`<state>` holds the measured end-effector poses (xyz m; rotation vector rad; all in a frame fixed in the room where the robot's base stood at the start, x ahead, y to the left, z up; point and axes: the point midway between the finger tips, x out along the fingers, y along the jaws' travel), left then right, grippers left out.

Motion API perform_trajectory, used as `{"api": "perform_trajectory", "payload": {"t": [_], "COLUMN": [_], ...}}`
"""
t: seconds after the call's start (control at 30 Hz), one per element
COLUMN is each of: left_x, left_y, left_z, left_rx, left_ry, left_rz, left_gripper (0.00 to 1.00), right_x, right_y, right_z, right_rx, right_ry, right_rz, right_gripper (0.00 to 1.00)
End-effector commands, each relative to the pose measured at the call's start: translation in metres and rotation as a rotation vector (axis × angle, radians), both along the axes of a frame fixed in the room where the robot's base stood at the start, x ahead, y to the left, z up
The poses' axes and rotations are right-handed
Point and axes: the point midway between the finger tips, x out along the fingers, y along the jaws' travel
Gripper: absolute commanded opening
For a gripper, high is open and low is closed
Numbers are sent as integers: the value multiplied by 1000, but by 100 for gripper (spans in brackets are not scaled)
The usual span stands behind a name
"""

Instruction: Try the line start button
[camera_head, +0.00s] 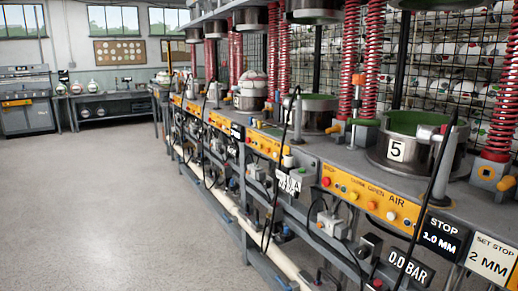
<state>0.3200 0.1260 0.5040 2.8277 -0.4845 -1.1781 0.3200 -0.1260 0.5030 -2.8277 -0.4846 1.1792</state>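A yellow control panel (365,198) runs along the front of the nearest press station, at the right. It carries a row of small round buttons, among them a red button (326,181) and a white button (391,216). Its lettering is small; "AIR" is readable at its right end. I cannot make out a button marked line start. Similar yellow panels (262,144) continue along the bench into the distance. Neither of my grippers shows in this view.
The press marked 5 (397,150) stands on the bench with red springs beside it. Signs read "STOP 1.0 MM" (442,235), "0.0 BAR" (408,266) and "SET STOP 2 MM" (490,259). Black hoses and pipework jut below the panels. The grey floor (120,200) at left is clear.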

Motion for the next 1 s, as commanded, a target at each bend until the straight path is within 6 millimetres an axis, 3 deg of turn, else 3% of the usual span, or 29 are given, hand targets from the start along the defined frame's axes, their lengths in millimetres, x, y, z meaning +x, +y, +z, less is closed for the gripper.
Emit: {"api": "perform_trajectory", "payload": {"t": [0.1,0.23,0.27,1.0], "left_x": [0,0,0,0], "left_y": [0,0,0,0], "left_z": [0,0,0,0], "left_rx": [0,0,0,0], "left_ry": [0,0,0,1], "left_rz": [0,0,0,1], "left_gripper": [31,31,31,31], "right_x": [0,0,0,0], "right_y": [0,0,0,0], "right_z": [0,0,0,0], "right_rx": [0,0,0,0], "right_ry": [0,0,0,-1], "right_rz": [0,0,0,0], "right_gripper": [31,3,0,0]}}
